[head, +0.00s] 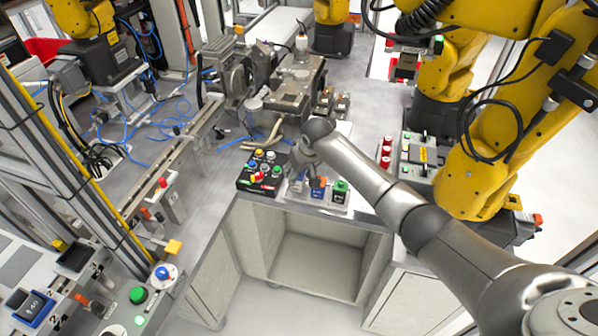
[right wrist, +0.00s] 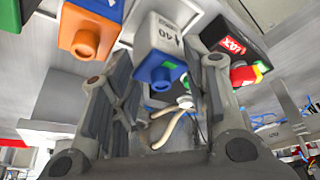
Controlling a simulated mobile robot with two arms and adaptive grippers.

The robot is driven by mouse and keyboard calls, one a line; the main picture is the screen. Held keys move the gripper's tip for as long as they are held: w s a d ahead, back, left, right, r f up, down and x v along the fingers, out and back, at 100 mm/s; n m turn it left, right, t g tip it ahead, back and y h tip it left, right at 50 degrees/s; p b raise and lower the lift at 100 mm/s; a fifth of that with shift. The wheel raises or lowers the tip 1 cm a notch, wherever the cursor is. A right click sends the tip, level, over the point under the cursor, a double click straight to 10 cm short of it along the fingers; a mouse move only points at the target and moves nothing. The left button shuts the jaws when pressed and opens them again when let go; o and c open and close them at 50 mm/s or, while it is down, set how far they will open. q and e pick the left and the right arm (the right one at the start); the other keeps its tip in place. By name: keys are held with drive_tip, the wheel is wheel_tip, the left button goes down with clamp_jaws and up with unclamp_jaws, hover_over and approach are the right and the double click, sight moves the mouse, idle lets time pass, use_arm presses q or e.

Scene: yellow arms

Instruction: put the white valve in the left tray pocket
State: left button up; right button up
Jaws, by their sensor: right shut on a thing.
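The white valve (right wrist: 157,32), a block with a dark "40" mark and a blue end, sits between the fingers of my right gripper (right wrist: 167,68) in the right wrist view. My right gripper (head: 302,168) is shut on it, low over the left side of the pale tray (head: 346,208) in the head view. The gripper largely hides the left pocket there, so I cannot tell whether the valve touches its floor. A blue valve with an orange end (head: 318,186) and a green-topped one (head: 340,188) stand to the right. My left gripper is not in view.
A black button box (head: 260,171) stands close to the left of the tray. Grey machinery (head: 295,90) is behind it. Red-topped parts (head: 386,150) and a yellow arm (head: 470,170) are to the right. The counter's front edge is just before the tray.

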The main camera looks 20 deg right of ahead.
drive_tip(key=shift+f, duration=0.45)
drive_tip(key=o, duration=1.1)
drive_tip(key=shift+o, duration=0.2)
drive_tip(key=v, duration=1.2)
